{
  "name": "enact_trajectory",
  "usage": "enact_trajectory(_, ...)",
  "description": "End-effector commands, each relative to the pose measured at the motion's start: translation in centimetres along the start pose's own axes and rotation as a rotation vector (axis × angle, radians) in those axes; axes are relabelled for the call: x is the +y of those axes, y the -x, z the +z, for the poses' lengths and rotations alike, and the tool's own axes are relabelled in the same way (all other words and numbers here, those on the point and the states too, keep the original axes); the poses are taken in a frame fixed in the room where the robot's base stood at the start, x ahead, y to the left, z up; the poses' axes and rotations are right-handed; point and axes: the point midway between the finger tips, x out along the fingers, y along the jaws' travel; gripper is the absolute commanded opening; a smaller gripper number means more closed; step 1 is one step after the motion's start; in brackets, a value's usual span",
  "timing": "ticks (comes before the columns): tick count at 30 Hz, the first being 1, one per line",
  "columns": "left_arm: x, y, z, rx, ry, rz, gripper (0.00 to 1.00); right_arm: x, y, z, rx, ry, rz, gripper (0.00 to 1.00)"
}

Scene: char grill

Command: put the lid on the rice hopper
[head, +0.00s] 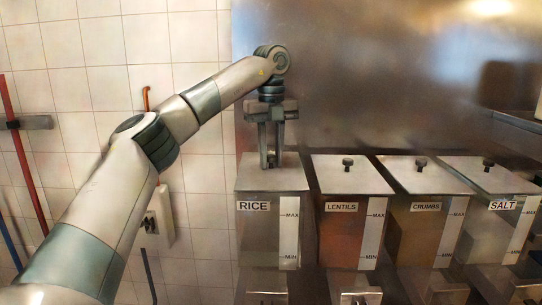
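The rice hopper (268,236) is a clear-fronted bin labelled RICE, with a MAX/MIN strip, at the left end of a row. A flat grey lid (290,174) lies over its top, and I see no clear gap between lid and rim. My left gripper (271,164) points straight down at the lid's middle. My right gripper is not in view.
The lentils hopper (340,238), crumbs hopper (410,235) and salt hopper (485,235) stand close on the right, each with a knobbed lid. A metal panel (400,80) rises behind. A white wall box (160,217) and red pole (24,160) are at left.

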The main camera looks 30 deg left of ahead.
Motion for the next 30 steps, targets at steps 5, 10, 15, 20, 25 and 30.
enact_trajectory(5,0.1,-0.6,0.0,0.004,0.000,0.008,0.44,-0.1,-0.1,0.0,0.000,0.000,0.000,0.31)
enact_trajectory(10,0.0,-0.5,0.0,0.003,0.001,0.007,0.44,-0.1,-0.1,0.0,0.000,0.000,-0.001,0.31)
enact_trajectory(15,0.0,0.2,0.0,0.002,0.001,0.005,0.44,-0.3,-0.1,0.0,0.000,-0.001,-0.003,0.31)
enact_trajectory(20,0.0,1.6,0.0,-0.001,0.001,0.003,0.44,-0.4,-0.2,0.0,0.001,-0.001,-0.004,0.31)
enact_trajectory(25,-0.1,4.0,0.0,-0.002,0.001,0.002,0.44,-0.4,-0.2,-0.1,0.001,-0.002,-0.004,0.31)
enact_trajectory(30,-0.1,6.9,-0.1,-0.003,0.002,0.002,0.44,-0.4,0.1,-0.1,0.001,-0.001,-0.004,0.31)
